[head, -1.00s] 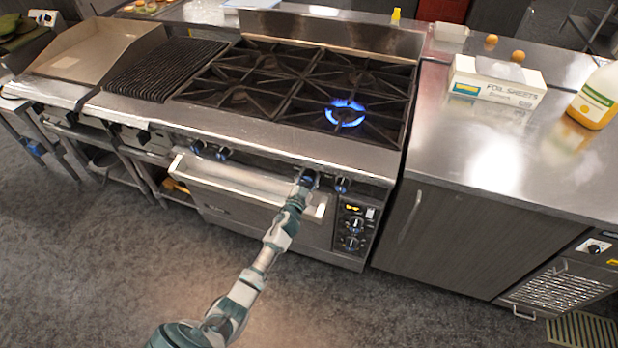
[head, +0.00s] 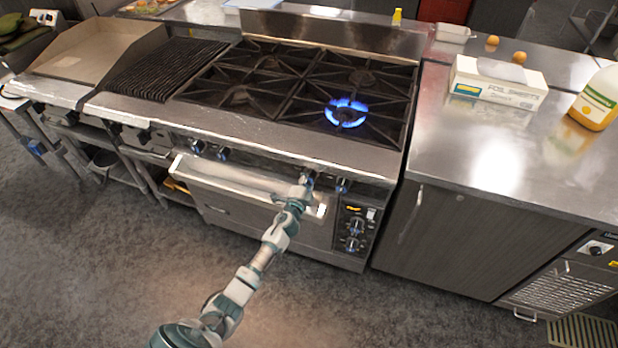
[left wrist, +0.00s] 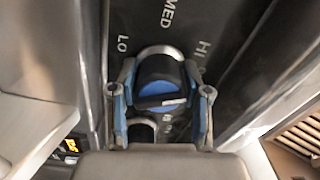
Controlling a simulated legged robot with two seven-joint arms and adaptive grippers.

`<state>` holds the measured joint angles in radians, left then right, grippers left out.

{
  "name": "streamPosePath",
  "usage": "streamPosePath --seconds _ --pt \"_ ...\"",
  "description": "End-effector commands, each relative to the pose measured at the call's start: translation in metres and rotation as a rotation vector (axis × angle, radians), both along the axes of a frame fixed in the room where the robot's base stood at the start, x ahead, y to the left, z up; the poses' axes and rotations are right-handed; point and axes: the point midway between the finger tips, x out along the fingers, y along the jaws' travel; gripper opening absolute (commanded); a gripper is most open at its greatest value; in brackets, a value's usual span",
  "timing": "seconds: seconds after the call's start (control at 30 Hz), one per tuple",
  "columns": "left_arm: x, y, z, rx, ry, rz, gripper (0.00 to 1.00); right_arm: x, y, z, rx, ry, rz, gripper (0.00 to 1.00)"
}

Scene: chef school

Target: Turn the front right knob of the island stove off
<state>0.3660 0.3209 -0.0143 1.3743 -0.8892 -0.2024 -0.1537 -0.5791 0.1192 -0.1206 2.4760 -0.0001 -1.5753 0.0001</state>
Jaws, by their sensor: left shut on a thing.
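The island stove (head: 270,130) has a blue flame (head: 346,113) on its front right burner. Two knobs sit at the right of its front panel. My left gripper (head: 305,185) is at the left one of this pair. In the left wrist view its two fingers (left wrist: 160,105) are closed around the sides of a black and blue knob (left wrist: 160,82). The panel behind it reads Lo, MED and HI. The neighbouring knob (head: 343,185) stands free just to the right in the head view. The gripper partly hides the held knob there. My right gripper is out of view.
The oven handle (head: 235,182) runs below the knobs, close to my left arm. A control panel (head: 354,228) with more dials is at the lower right. A steel counter (head: 480,150) with a foil box (head: 497,83) and a bottle (head: 597,98) stands right of the stove.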

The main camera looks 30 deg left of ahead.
Motion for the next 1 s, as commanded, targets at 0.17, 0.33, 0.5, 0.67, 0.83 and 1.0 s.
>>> streamPosePath --seconds 0.17,0.33,0.5,0.67,0.83,1.0 --pt "-0.0006 -0.003 -0.0045 0.153 0.043 -0.005 0.13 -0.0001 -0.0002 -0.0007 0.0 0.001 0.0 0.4" --pt "-0.0006 -0.0036 -0.0052 0.282 0.076 -0.006 0.13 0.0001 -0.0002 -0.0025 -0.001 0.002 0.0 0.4" --pt "-0.0006 -0.0043 -0.0062 0.379 0.1 -0.008 0.13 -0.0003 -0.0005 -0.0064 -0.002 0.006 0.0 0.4" --pt "-0.0007 -0.0046 -0.0071 0.439 0.116 -0.009 0.13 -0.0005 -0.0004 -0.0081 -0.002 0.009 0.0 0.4" --pt "-0.0009 -0.0047 -0.008 0.473 0.126 -0.009 0.13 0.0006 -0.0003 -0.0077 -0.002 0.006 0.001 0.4" --pt "-0.001 -0.0051 -0.009 0.484 0.129 -0.01 0.13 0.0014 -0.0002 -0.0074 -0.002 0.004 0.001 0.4"
